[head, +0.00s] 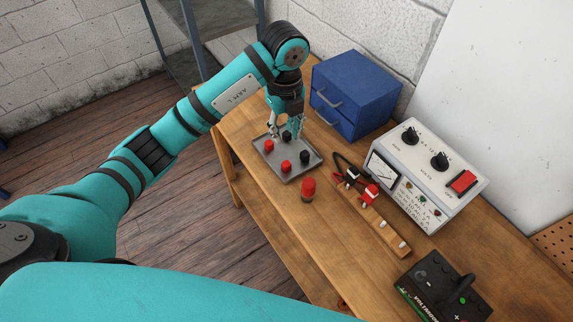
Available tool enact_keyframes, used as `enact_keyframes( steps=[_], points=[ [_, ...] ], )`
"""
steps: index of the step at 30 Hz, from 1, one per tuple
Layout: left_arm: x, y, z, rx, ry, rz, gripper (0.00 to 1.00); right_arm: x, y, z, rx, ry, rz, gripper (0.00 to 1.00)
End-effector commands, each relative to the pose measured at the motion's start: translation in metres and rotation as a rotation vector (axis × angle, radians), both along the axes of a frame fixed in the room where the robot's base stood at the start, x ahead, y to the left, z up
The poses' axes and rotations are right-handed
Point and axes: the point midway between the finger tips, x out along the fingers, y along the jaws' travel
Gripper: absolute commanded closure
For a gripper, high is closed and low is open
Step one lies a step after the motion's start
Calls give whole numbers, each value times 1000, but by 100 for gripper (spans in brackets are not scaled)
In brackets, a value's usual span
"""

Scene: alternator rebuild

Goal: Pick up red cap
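A grey tray (270,162) on the wooden bench holds two red caps, one at the left (269,146) and one near the front (286,166). It also holds two black caps, one at the right (304,157) and one at the back (287,136). My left gripper (286,131) points down over the back of the tray. Its fingers look apart, on either side of the back black cap; I cannot tell whether they touch it. A red-topped cylinder (308,188) with a darker base stands on the bench in front of the tray. My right gripper is out of view.
A blue drawer cabinet (355,90) stands behind the tray. A meter box (425,175) with knobs is at the right. Red and black clamps (369,196) lie by a wooden strip (385,232). A black device (443,285) is at the front right. The bench's left edge is close to the tray.

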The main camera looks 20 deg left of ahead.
Motion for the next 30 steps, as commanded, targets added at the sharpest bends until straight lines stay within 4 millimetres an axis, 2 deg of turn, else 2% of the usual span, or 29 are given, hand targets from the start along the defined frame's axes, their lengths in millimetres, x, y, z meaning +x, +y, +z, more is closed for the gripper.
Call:
enact_keyframes(
  steps=[1, 6, 16, 20, 24, 30],
  points=[
    [-2, -2, -15, -5, 7, 0, 71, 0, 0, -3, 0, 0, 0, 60],
    [-1, 0, -44, -2, 6, -1, 71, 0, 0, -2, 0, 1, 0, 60],
    [-1, 0, -70, -3, 4, -2, 71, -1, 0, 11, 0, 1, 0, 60],
    [-1, 2, -89, -2, 6, -1, 71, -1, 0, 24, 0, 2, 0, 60],
    [0, 2, -108, -2, 1, -2, 71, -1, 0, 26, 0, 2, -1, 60],
    [0, 2, -115, -2, -1, -4, 71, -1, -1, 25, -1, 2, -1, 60]
  ],
)
